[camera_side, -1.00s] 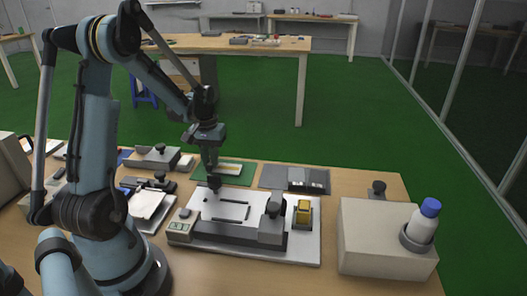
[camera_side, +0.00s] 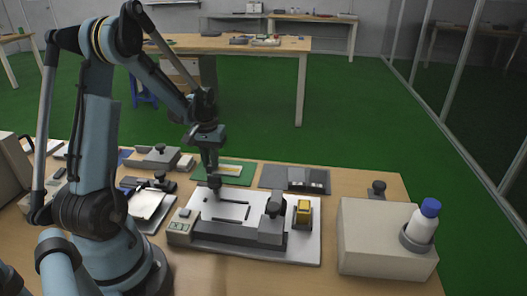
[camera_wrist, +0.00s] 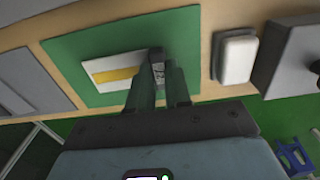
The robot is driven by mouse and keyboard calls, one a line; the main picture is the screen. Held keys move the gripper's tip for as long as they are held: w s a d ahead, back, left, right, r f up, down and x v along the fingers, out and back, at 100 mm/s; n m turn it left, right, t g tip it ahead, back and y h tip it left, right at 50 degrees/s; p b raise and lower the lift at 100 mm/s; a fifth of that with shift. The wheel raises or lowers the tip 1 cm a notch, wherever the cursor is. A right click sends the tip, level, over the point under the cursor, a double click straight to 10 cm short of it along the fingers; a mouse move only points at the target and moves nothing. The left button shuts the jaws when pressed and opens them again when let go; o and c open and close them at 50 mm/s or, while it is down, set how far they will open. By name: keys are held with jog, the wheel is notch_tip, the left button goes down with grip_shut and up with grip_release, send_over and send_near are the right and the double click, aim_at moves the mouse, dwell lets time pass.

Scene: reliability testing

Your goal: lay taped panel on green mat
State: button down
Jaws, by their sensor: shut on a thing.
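The taped panel (camera_wrist: 112,71) is a white plate with a yellow strip. It shows over the green mat (camera_wrist: 75,44) in the wrist view, and in the side view the panel (camera_side: 230,170) is over the mat (camera_side: 240,181) behind the fixture. My gripper (camera_wrist: 160,80) is shut on the panel's right end in the wrist view. My gripper (camera_side: 212,168) points down at the mat's left part in the side view. The fingers hide the gripped end. I cannot tell whether the panel touches the mat.
A fixture plate (camera_side: 305,246) with a black knob stands in front of the mat. A grey tray (camera_side: 275,177) lies right of the mat. A clamp block (camera_side: 155,158) is to the left. A beige box (camera_side: 375,240) with a blue-capped bottle (camera_side: 424,222) stands at the right.

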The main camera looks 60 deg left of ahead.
jog(key=c, duration=1)
grip_release()
jog(key=shift+r, duration=0.1)
jog(key=shift+r, duration=2.9)
jog(key=d+r+m+t, duration=0.2)
jog(key=d+m, duration=0.1)
jog(key=d, duration=0.5)
jog(key=s+d+r+m+t, duration=0.1)
jog(key=d+r+m+t, duration=0.1)
jog(key=d, duration=0.7)
jog(key=d+r+m+t, duration=0.3)
jog(key=d+m, duration=0.1)
jog(key=d, duration=0.4)
jog(key=shift+s+d, duration=0.15)
